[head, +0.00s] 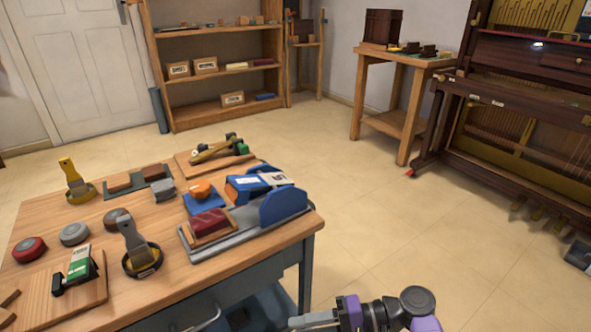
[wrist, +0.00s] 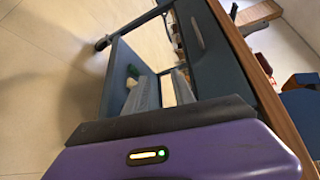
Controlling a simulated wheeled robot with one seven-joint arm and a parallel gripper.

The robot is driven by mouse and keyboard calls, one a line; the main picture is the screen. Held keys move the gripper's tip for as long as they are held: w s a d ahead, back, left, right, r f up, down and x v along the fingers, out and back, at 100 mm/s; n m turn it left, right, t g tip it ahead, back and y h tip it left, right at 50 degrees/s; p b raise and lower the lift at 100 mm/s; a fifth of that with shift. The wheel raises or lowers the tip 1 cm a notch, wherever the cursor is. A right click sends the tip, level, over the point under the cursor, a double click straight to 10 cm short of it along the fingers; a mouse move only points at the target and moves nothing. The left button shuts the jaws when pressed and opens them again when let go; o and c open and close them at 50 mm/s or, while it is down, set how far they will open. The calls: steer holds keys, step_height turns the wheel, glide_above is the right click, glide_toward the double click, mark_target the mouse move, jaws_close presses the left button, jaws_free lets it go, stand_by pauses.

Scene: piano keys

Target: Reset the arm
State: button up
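My arm shows at the bottom right of the head view, with purple and dark grey parts. My gripper (head: 303,321) points left, low beside the front right corner of the wooden workbench (head: 215,270). In the wrist view my gripper (wrist: 164,84) has two grey fingers with a clear gap between them. Pale floor shows through that gap, and nothing is held. The bench's blue-grey frame and drawer front (wrist: 205,45) fill much of the wrist view, close to the fingers.
The benchtop holds round tins, a sanding block and a blue-and-grey tool (head: 270,205) near its right edge. A shelf (head: 215,55) stands at the back. A small table (head: 405,75) and an open piano (head: 520,110) stand right. The floor between is clear.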

steer(key=s+f+m+t+h, duration=0.2)
steer(key=s+f+t+h, duration=0.1)
steer(key=s+f, duration=0.4)
steer(key=s+f+m+t+h, duration=0.25)
steer(key=s+f, duration=0.25)
steer(key=f, duration=0.5)
steer(key=s+d+r+n+t+h, duration=0.1)
steer(key=s+d+r+t+h, duration=0.25)
steer(key=s+d, duration=0.4)
steer(key=s+d+r+n+t+h, duration=0.1)
steer(key=s+d+r+t+h, duration=0.15)
steer(key=s+d+h, duration=0.45)
steer(key=s+d+r+n+t, duration=0.2)
steer(key=s+r, duration=0.2)
steer(key=r, duration=0.7)
steer(key=s+d+r+n+t, duration=0.2)
steer(key=s+r, duration=0.1)
steer(key=r, duration=0.8)
step_height(320, 180, up, 33)
steer(key=p, duration=3.3)
steer(key=shift+a, duration=0.2)
steer(key=shift+r, duration=0.1)
